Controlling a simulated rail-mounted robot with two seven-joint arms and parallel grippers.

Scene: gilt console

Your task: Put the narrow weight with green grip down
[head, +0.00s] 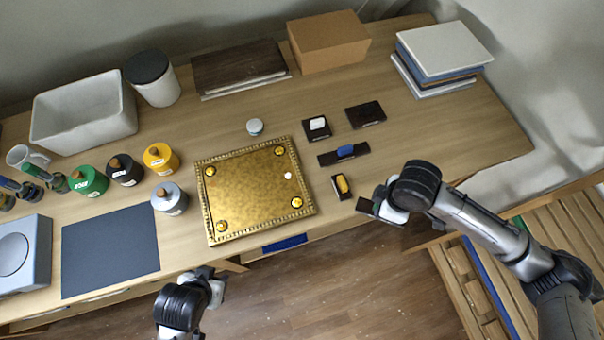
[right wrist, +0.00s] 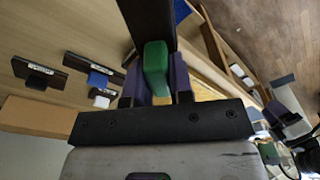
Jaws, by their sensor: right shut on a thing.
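The narrow weight with green grip is a dark bar (right wrist: 148,22) with a green grip (right wrist: 155,68), close up in the right wrist view. My right gripper (right wrist: 157,88) is shut on the green grip, one finger on each side. In the head view my right gripper (head: 378,203) is at the front edge of the table, right of the yellow-grip weight. The dark end of the held weight (head: 366,207) shows at its left; the green grip is hidden there. I cannot tell whether the weight touches anything. My left gripper (head: 212,280) is in front of the table, fingers unclear.
Dark weights with yellow (head: 341,186), blue (head: 346,151) and white (head: 317,125) grips stand nearby, with another dark block (head: 365,115) behind. A gilt plate (head: 237,202) lies to their left. The table (head: 450,130) is clear right of the blocks.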

